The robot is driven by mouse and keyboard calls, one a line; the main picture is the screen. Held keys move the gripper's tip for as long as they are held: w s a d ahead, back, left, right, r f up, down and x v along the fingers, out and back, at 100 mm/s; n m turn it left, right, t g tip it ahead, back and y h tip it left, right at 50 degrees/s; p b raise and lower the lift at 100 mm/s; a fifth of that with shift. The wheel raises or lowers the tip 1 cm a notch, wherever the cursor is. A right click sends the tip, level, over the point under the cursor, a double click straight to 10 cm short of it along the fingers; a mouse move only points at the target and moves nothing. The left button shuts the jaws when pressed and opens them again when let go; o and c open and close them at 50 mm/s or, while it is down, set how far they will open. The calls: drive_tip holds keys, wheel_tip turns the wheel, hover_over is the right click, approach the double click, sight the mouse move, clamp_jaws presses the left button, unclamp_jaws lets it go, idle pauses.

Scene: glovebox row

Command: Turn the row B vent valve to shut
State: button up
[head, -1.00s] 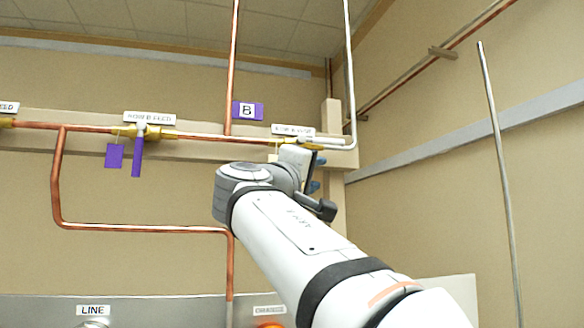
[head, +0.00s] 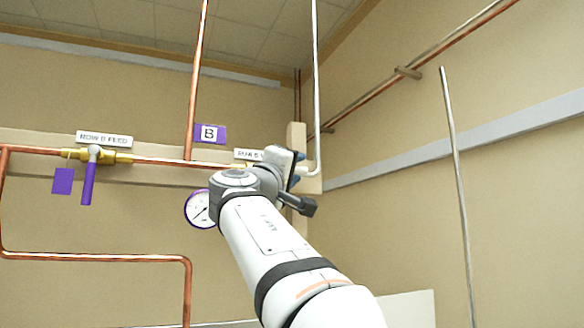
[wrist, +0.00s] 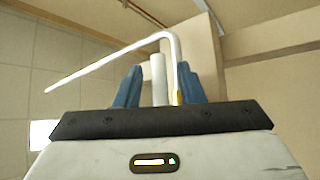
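The row B vent valve is mostly hidden behind my wrist in the head view. Its white label (head: 247,154) shows in part, with a bit of brass just below. My gripper (head: 296,172) is up at this spot, beside the grey vertical pipe. In the wrist view, my gripper (wrist: 159,78) has its two blue fingers apart. A pale upright bar (wrist: 158,80) stands between them with a gap on each side. I cannot tell whether it is the valve's handle. A small brass part (wrist: 179,97) shows beside the right finger.
The row B feed valve (head: 95,157), with a purple handle hanging down and a purple tag, is to the left. A gauge (head: 199,208) sits beside my wrist. A bent pale pipe (wrist: 174,45) passes close beyond the fingers. A grey pole (head: 456,180) stands at right.

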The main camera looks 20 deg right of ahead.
clamp_jaws()
